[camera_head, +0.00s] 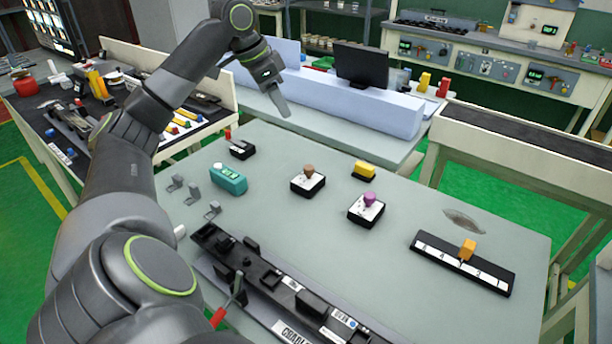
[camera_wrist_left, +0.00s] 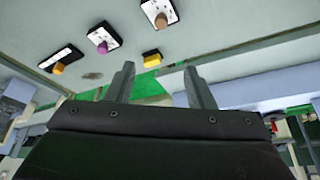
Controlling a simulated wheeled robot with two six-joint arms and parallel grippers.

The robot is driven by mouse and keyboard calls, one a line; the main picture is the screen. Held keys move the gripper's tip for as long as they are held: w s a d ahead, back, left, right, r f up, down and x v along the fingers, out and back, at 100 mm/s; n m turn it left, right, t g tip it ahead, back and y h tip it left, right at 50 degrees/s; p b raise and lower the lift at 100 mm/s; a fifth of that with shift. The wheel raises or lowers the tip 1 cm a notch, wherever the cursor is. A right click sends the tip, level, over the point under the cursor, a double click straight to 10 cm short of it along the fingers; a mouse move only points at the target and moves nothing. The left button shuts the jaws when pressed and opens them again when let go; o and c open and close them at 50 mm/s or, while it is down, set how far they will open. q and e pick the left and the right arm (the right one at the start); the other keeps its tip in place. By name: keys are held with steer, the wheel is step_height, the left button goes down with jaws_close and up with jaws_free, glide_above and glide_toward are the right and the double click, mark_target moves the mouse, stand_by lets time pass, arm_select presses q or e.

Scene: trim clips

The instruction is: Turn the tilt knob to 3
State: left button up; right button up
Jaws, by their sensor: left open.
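Two knobs stand on small black boxes with white dial faces on the grey table (camera_head: 400,215): a brown knob (camera_head: 309,170) and a purple knob (camera_head: 369,199). I cannot read which one is the tilt knob, or their dial numbers. In the left wrist view, the brown knob (camera_wrist_left: 161,20) and the purple knob (camera_wrist_left: 102,47) show at the upper left. My left gripper (camera_head: 281,106) is open and empty, raised near the table's far edge, apart from both knobs. It also shows in the left wrist view (camera_wrist_left: 159,82). My right gripper is not in view.
An orange slider (camera_head: 467,249) sits on a numbered black strip at the right. A yellow block (camera_head: 365,170), a teal box (camera_head: 229,179) and a small black switch box (camera_head: 242,149) stand nearby. A long black fixture (camera_head: 262,280) lies along the near edge.

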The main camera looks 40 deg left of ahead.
arm_select(q)
step_height(320, 180, down, 2)
glide_toward(308, 167)
steer(key=x, duration=0.8)
steer(key=shift+w+d+f+b, duration=0.1)
steer(key=shift+f+b, duration=0.1)
steer(key=shift+b, duration=0.1)
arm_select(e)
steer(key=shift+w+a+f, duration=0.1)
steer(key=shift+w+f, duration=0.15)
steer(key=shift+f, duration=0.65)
arm_select(q)
steer(key=c, duration=0.9)
steer(key=shift+c, duration=0.4)
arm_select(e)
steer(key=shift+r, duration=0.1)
